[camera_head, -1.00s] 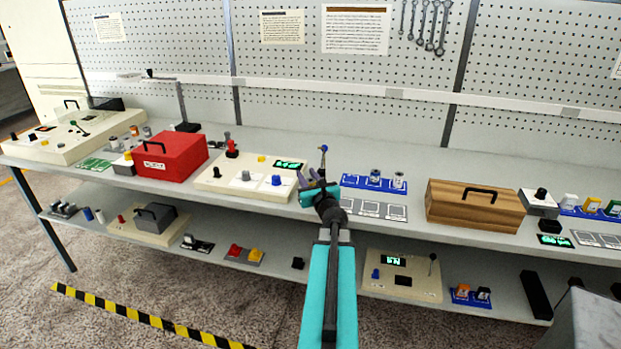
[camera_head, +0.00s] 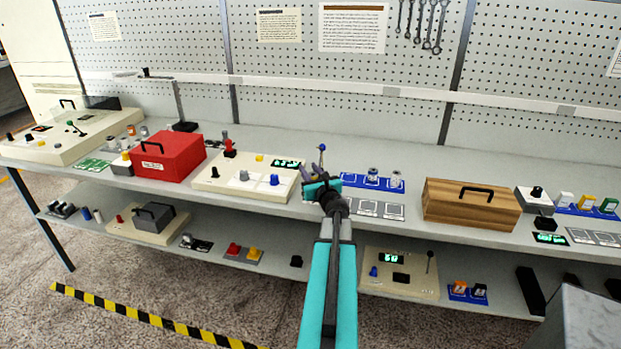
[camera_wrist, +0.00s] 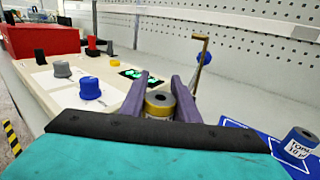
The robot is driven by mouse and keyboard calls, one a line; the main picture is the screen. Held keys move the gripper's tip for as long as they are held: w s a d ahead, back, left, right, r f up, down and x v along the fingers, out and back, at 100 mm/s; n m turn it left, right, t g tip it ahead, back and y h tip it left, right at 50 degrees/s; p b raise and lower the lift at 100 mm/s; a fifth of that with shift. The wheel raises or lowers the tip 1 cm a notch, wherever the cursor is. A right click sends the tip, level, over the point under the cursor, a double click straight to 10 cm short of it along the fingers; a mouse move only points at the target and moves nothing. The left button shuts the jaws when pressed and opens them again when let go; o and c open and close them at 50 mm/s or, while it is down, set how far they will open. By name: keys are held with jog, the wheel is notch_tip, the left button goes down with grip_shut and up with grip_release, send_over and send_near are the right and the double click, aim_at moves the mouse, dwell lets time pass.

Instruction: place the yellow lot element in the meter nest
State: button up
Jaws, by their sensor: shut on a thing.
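My gripper (camera_wrist: 158,96) is shut on the yellow lot element (camera_wrist: 158,106), a small cylinder with a yellow band and a grey top. In the head view my gripper (camera_head: 313,173) is above the bench at the right end of the cream meter panel (camera_head: 213,186); the held element cannot be made out there. The panel also shows in the wrist view (camera_wrist: 113,84), left of the fingers, with a grey knob, a blue knob and a lit green display (camera_wrist: 138,75). I cannot make out the meter nest; the gripper may hide it.
A lever with a blue ball (camera_wrist: 204,57) stands behind the right finger. A blue tray (camera_head: 353,181) with two upright cylinders (camera_head: 396,179) lies to the right, with a grey tray (camera_head: 367,208) before it. A red box (camera_head: 167,156) and wooden box (camera_head: 470,205) flank the area.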

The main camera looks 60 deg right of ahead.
jog(key=shift+s+d+f+b, duration=0.1)
jog(key=shift+f+b, duration=0.25)
jog(key=shift+f, duration=0.3)
jog(key=shift+s+d+f+b, duration=0.1)
jog(key=shift+f+b, duration=0.25)
jog(key=shift+f, duration=0.25)
jog(key=shift+w+a+f, duration=0.15)
jog(key=shift+w+f, duration=0.1)
jog(key=shift+f, duration=0.25)
jog(key=shift+f+b, duration=0.2)
jog(key=shift+b, duration=0.15)
jog(key=o, duration=1)
jog(key=shift+o, duration=0.2)
jog(key=shift+r+p, duration=0.25)
jog(key=shift+p, duration=0.05)
